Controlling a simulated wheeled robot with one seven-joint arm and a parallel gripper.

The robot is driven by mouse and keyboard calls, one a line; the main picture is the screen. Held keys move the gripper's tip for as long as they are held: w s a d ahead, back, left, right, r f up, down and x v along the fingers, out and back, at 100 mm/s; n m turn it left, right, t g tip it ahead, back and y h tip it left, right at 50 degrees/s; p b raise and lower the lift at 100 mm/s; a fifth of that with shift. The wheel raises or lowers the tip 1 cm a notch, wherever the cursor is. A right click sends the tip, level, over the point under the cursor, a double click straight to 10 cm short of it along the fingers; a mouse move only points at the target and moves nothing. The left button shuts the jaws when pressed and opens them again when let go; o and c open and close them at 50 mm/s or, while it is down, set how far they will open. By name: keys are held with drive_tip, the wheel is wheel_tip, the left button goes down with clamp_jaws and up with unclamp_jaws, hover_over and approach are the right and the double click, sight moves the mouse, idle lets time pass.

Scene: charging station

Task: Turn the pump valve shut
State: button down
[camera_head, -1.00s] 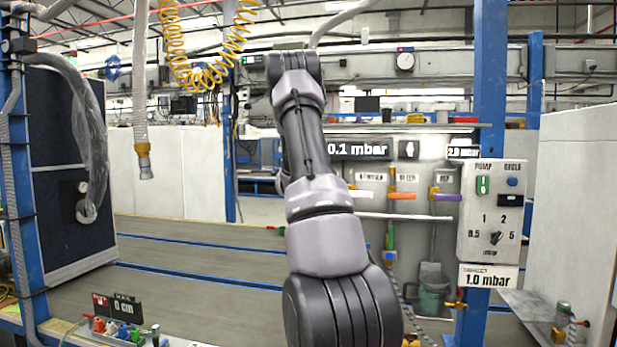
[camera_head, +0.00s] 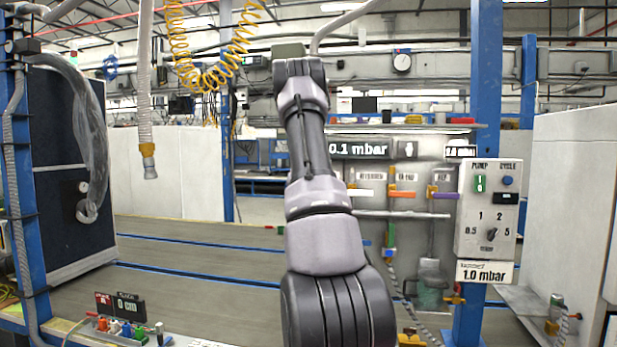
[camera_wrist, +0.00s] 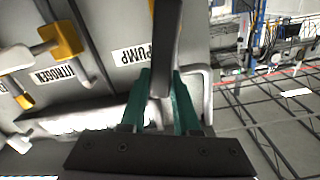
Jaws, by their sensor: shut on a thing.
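My gripper (camera_wrist: 162,80) shows in the wrist view with its two teal fingers shut on a grey lever, the pump valve handle (camera_wrist: 167,38), beside the PUMP label (camera_wrist: 131,55). The lever runs up between the fingers to the top edge of the view. The valve body is not clearly visible. In the head view my arm hides the gripper and the part of the panel where it works.
The nitrogen valve (camera_wrist: 62,40), with a yellow body, stands left of the pump label in the wrist view. In the head view, orange (camera_head: 403,193) and purple (camera_head: 445,195) handles stick out right of my arm. A control box (camera_head: 487,210) hangs on a blue post.

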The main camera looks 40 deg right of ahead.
drive_tip(key=s+d+f+m, duration=0.3)
drive_tip(key=f+m, duration=0.3)
drive_tip(key=m, duration=0.8)
drive_tip(key=shift+s+f+m, duration=0.3)
drive_tip(key=shift+s+f, duration=0.1)
drive_tip(key=shift+d, duration=0.1)
drive_tip(key=c, duration=0.6)
unclamp_jaws()
drive_tip(key=shift+c, duration=0.2)
drive_tip(key=v, duration=1.1)
